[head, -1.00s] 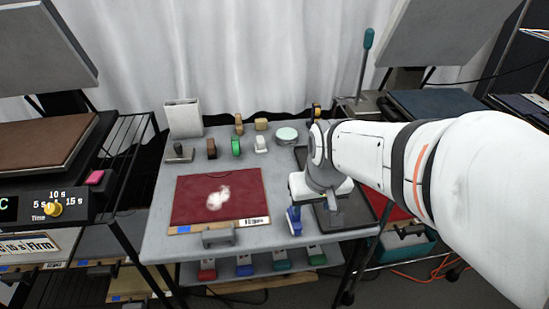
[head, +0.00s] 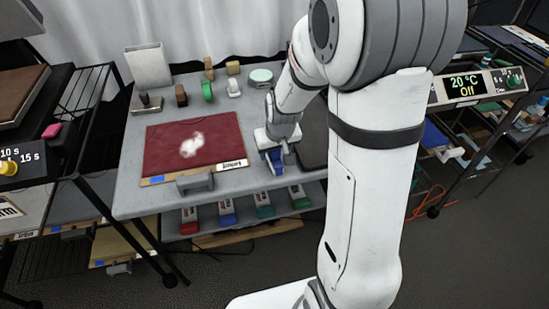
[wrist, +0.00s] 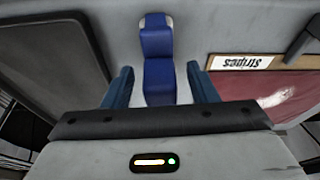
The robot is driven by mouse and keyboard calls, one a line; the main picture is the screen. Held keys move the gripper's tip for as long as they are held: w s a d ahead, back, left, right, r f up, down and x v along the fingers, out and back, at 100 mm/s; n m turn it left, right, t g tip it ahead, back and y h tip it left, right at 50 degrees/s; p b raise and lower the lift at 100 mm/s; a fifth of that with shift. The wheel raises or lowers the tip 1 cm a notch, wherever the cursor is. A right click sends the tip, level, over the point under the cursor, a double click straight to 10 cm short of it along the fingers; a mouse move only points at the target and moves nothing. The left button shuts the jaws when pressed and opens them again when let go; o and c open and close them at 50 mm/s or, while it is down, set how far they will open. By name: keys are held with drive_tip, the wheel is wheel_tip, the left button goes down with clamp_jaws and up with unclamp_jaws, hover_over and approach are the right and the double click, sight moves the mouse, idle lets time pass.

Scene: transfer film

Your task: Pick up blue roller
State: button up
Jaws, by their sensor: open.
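The blue roller (wrist: 157,70) is on the grey table, with pale ends showing at its top in the wrist view. In the head view, the blue roller (head: 276,161) is near the front right part of the table, below my gripper and partly covered by it. My gripper (wrist: 160,72) is open, with one blue finger on each side of the roller in the wrist view. Gaps show between the roller and both fingers. The gripper's body (head: 276,136) hides part of the roller in the head view. I cannot tell how far the fingers reach down beside it.
A dark red mat (head: 160,165) with a white print and a labelled strip lies left of the roller. A dark tray (head: 316,140) lies to its right. Tape rolls and small blocks stand behind. Several coloured bottles (head: 228,214) rest on the shelf below.

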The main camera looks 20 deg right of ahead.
drive_tip(key=shift+x, duration=0.95)
drive_tip(key=c, duration=1.1)
